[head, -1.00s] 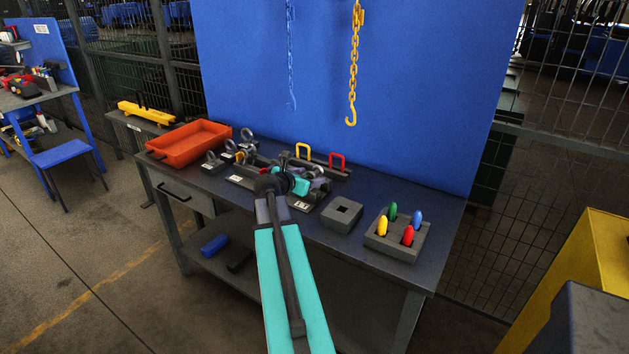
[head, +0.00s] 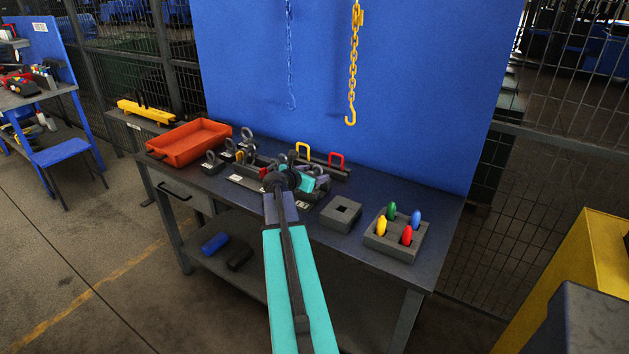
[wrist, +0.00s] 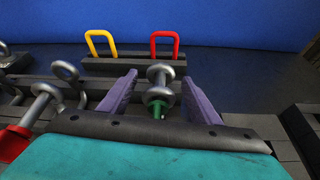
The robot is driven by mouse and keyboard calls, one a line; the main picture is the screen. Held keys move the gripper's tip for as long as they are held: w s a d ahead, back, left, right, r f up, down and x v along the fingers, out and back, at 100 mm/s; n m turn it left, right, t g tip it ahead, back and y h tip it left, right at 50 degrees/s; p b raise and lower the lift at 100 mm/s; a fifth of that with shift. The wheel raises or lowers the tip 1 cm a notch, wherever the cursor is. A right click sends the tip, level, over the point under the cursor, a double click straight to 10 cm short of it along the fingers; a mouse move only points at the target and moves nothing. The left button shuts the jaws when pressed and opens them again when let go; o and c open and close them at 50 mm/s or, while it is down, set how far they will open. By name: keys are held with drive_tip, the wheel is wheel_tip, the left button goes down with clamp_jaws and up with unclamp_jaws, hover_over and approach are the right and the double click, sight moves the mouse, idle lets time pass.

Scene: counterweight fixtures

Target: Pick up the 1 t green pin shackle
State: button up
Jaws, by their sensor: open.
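In the wrist view the shackle with the green pin (wrist: 158,100) shows grey metal with a green part at its near end. It lies between the two purple fingers of my gripper (wrist: 158,92). The fingers are open, with a gap visible on either side of it. The lower part of the shackle is hidden behind my gripper's dark body. In the head view my gripper (head: 314,181) is over the middle of the workbench, and my arm hides the green-pin shackle.
A red-pin piece (wrist: 14,140) lies close on the left. Yellow (wrist: 103,43) and red (wrist: 165,44) handles stand on a dark bar behind. A dark square-holed block (head: 341,214) and a holder with coloured pegs (head: 397,238) are at right; an orange tray (head: 190,143) is at left.

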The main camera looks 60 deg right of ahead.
drive_tip(key=c, duration=1.4)
drive_tip(key=shift+r, duration=0.2)
drive_tip(key=shift+c, duration=0.2)
drive_tip(key=shift+r+b, duration=0.6)
drive_tip(key=shift+r, duration=4.25)
